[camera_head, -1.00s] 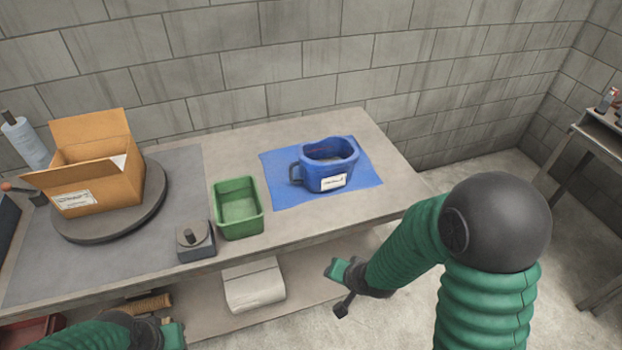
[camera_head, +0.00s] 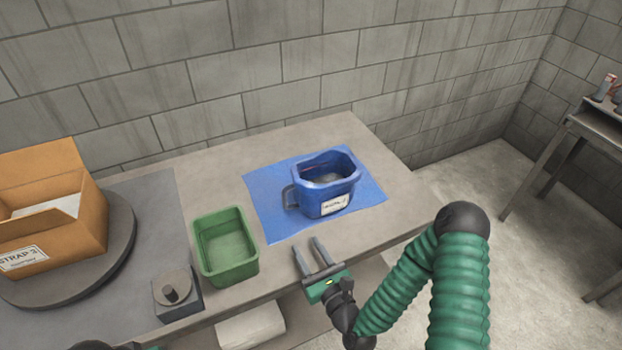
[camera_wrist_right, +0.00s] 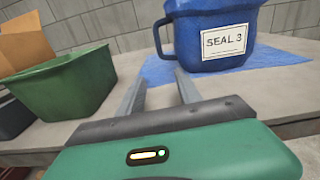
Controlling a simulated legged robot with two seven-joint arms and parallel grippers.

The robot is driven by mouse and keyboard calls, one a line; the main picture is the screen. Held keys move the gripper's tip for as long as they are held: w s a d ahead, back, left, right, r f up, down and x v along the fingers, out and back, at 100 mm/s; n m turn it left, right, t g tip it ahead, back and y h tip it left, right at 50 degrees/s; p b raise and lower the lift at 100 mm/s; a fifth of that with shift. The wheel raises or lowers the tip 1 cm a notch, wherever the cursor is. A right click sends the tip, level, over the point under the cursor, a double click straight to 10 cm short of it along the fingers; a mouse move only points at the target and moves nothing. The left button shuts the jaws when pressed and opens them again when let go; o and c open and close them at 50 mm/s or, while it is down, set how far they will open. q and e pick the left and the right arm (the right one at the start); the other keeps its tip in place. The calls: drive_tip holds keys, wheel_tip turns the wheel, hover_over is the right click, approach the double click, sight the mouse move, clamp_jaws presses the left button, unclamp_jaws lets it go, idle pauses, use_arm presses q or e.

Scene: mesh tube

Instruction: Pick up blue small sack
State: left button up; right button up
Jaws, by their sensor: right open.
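The blue small sack (camera_head: 326,186) is an open-topped blue container with a side handle and a white label. It stands upright on a blue mat (camera_head: 262,218) on the table. In the right wrist view the sack (camera_wrist_right: 212,42) shows its label "SEAL 3", with the handle on its left. My right gripper (camera_head: 308,250) is open and empty at the table's front edge, in front of the sack and apart from it. In the right wrist view its fingers (camera_wrist_right: 160,85) point toward the sack's handle side. My left gripper is not visible; only a dark bit of my left arm shows at the bottom edge.
A green bin (camera_head: 226,246) stands left of the mat. A grey block with a knob (camera_head: 176,292) is in front of it. A cardboard box (camera_head: 50,225) sits on a round turntable (camera_head: 122,250) at left. Bare table (camera_head: 350,127) lies behind the mat.

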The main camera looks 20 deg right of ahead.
sight(286, 205)
drive_tip(key=w, duration=0.1)
drive_tip(key=w+r, duration=0.1)
drive_tip(key=w, duration=0.1)
drive_tip(key=shift+d+r+m+t, duration=0.25)
drive_tip(key=shift+r+m+t, duration=0.05)
drive_tip(key=shift+r, duration=0.05)
drive_tip(key=w, duration=0.5)
drive_tip(key=w+a, duration=0.1)
drive_tip(key=w, duration=0.1)
drive_tip(key=shift+w+f, duration=0.4)
drive_tip(key=shift+w+r, duration=0.15)
drive_tip(key=shift+w, duration=0.1)
drive_tip(key=w, duration=0.4)
drive_tip(key=shift+w+d+r+p, duration=0.1)
drive_tip(key=shift+w+r+p, duration=0.15)
drive_tip(key=shift+w+p, duration=0.05)
drive_tip(key=shift+w, duration=0.1)
drive_tip(key=shift+r, duration=0.1)
drive_tip(key=shift+c, duration=1)
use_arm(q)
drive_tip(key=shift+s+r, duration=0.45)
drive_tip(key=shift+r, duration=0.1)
use_arm(e)
clamp_jaws()
